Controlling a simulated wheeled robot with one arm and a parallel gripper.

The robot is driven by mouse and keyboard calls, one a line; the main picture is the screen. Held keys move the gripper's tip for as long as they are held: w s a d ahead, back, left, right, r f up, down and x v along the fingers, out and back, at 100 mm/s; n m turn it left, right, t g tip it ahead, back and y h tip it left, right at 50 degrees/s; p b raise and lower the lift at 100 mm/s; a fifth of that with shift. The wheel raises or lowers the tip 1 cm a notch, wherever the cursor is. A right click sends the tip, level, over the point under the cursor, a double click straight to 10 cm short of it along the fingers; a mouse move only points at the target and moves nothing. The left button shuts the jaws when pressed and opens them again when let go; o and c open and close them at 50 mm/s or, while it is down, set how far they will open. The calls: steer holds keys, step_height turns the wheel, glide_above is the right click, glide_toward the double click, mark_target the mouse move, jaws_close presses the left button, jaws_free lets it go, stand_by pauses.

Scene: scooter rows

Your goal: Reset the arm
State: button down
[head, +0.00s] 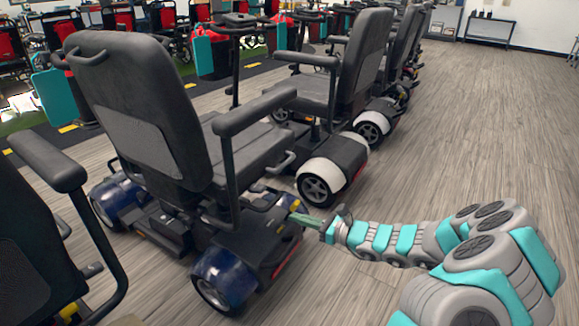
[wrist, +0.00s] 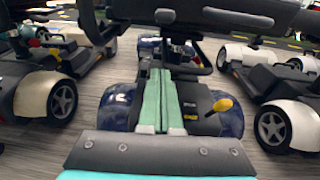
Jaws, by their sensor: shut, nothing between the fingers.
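My arm (head: 390,240) reaches in from the lower right in the head view. My gripper (head: 297,217) is at its end, near the rear of the blue scooter (head: 222,275). In the wrist view the green fingers of my gripper (wrist: 162,80) lie side by side, shut and empty. They point at the rear of the blue scooter (wrist: 120,105), between its two wheel covers and below its seat. A yellow lever (wrist: 222,105) is right of the fingers. I cannot tell whether the fingertips touch the scooter.
A white scooter (head: 330,165) stands behind the blue one, with more scooters in a row beyond. A dark seat (head: 40,220) is close at the lower left. Open wood floor (head: 480,130) lies to the right. A low table (head: 487,28) stands by the far wall.

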steer(key=s+a+r+n+g+y, duration=0.2)
steer(key=s+a+r+n+g, duration=0.4)
steer(key=s+a+r+n, duration=0.35)
steer(key=s+a+r+n+g+h+p, duration=0.1)
steer(key=s+r+n+g+h, duration=0.2)
steer(key=s, duration=0.4)
steer(key=s+a+r+n+g+h, duration=0.1)
steer(key=s+a+n+g, duration=0.1)
steer(key=s+n, duration=0.45)
steer(key=s+d+f+n+g+h, duration=0.1)
steer(key=s+d+n+h, duration=0.15)
steer(key=s, duration=0.35)
steer(key=s+d+f+n+h, duration=0.1)
steer(key=s+d+h, duration=0.2)
steer(key=s, duration=0.3)
steer(key=s+d+n+h+p, duration=0.1)
steer(key=s+d+h, duration=0.5)
steer(key=d, duration=0.9)
steer(key=s+n, duration=0.1)
steer(key=s, duration=0.2)
steer(key=shift+d+r+t+p, duration=0.25)
steer(key=shift+r+t+p, duration=0.05)
steer(key=shift+t, duration=0.1)
